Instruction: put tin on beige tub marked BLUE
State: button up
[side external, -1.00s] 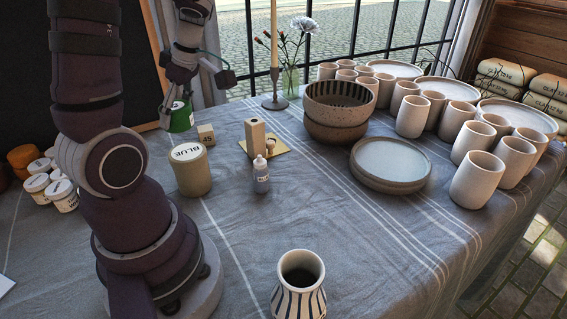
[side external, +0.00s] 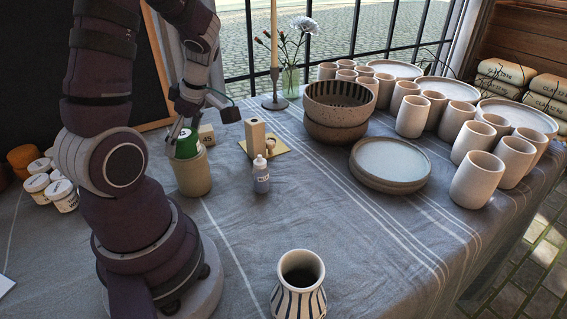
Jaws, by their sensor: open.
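The beige tub (side external: 194,178) stands upright on the cloth, just right of my arm's lower links. The green tin (side external: 187,146) is at the top of the tub and appears to rest on its lid. The tin covers the lid, so the BLUE lettering is hidden now. My gripper (side external: 190,128) is just above and around the tin, with its jaws open. One finger is partly hidden by my arm, and I cannot tell whether a finger still touches the tin.
A small dropper bottle (side external: 261,175) and a tan block (side external: 255,136) stand to the right. Several white jars (side external: 50,185) sit left of my arm. A striped vase (side external: 299,285) stands in front; cloth between is clear.

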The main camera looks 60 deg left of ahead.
jog(key=v, duration=1.1)
jog(key=w+d+m+t+h, duration=0.2)
jog(key=d+m+t, duration=0.6)
jog(key=d+m, duration=0.9)
jog(key=m+h, duration=0.1)
jog(key=m, duration=0.9)
jog(key=shift+w+d+r+t, duration=0.2)
jog(key=shift+w+t, duration=0.2)
